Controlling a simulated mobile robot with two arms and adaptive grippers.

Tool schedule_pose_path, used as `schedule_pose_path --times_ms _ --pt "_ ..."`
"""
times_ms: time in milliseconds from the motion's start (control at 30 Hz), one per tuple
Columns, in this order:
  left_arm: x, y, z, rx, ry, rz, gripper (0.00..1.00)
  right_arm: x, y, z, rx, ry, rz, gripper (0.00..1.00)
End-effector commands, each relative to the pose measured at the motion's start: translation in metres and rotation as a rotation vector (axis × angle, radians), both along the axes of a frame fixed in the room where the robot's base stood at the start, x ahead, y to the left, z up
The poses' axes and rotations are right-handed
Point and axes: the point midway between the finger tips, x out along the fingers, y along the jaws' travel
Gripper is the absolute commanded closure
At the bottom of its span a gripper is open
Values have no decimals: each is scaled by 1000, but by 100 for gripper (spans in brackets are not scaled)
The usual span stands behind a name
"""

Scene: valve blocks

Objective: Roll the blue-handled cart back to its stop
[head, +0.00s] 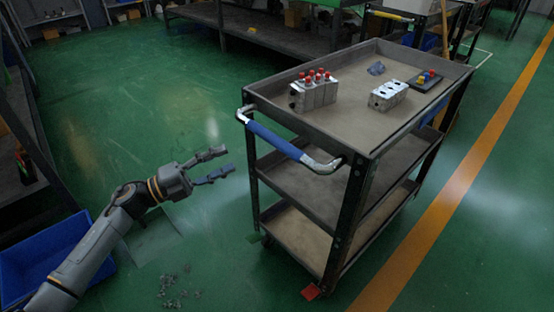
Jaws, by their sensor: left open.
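The cart (305,120) is a dark metal trolley with three shelves, standing right of centre. Its blue handle (272,139) runs along the end nearest me, with bare metal bends at both ends. My left gripper (226,162) is open and empty, left of the handle and apart from it, its fingers pointing right toward the cart. A red floor piece (311,292) lies at the cart's near wheel and a green one (254,238) by its left wheel; I cannot tell whether either is the stop. My right gripper is not in view.
On the cart top stand a valve block with red caps (314,89), a plain metal block (388,95) and a dark plate with buttons (427,80). A blue bin (40,255) sits at lower left. A workbench (270,35) stands behind. An orange line (455,180) runs right of the cart. Green floor is open at left.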

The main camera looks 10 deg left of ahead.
Motion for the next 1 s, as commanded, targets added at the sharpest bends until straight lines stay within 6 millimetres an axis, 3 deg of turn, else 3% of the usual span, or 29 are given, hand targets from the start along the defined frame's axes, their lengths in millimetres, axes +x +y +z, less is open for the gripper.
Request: schedule_pose_path --times_ms 100,267,700,1000 --pt "-8 -8 6 44 -51 -47 55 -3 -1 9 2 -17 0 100" --pt "-4 -19 11 52 -60 -57 55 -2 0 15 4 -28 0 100" --pt "41 -93 28 47 -59 -56 55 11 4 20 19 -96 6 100" --pt "59 -122 33 49 -57 -54 55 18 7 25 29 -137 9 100"
